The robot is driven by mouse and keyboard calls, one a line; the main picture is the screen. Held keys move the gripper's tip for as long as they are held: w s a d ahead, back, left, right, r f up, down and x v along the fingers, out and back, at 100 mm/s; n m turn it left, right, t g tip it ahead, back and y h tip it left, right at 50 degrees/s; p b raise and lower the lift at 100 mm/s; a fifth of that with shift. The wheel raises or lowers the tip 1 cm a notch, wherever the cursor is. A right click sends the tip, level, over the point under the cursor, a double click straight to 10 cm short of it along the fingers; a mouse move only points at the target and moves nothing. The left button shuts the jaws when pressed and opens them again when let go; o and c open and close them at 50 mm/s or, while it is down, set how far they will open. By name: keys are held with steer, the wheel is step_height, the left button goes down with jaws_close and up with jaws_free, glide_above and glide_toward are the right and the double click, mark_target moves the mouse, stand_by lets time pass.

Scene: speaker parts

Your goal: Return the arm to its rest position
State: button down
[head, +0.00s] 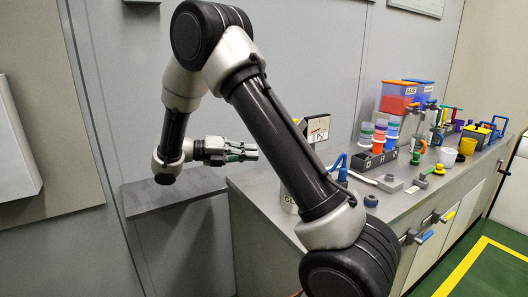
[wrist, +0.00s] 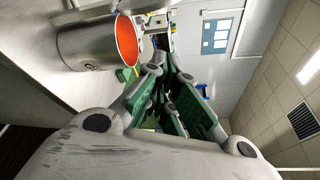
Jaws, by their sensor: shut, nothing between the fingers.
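My arm is bent, with its elbow high in the head view. My gripper (head: 256,152) is held level above the left end of the grey counter (head: 262,209) and points right. It is shut and empty. In the wrist view my gripper (wrist: 168,82) shows its green-padded fingers drawn together. A metal can (wrist: 88,43) with an orange inside lies to the left of the fingers in the wrist view, apart from them. In the head view the can (head: 287,200) is mostly hidden behind my forearm.
A dial gauge (head: 318,129) stands behind my arm. A lower grey ledge (head: 165,196) below my wrist looks bare.

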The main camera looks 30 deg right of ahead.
steer(key=s+a+f+m+y, duration=0.1)
steer(key=s+f+m+y, duration=0.7)
steer(key=m, duration=0.5)
steer(key=s+d+r+m+t+y, duration=0.2)
steer(key=s+r+m+t+y, duration=0.5)
steer(key=s+r+m, duration=0.7)
steer(key=s+m+t, duration=0.1)
steer(key=s+t, duration=0.1)
steer(key=s, duration=0.1)
steer(key=shift+s+r+y, duration=0.3)
steer(key=shift+s+y, duration=0.05)
steer(key=shift+y, duration=0.05)
steer(key=shift+a, duration=0.1)
stand_by(0.7)
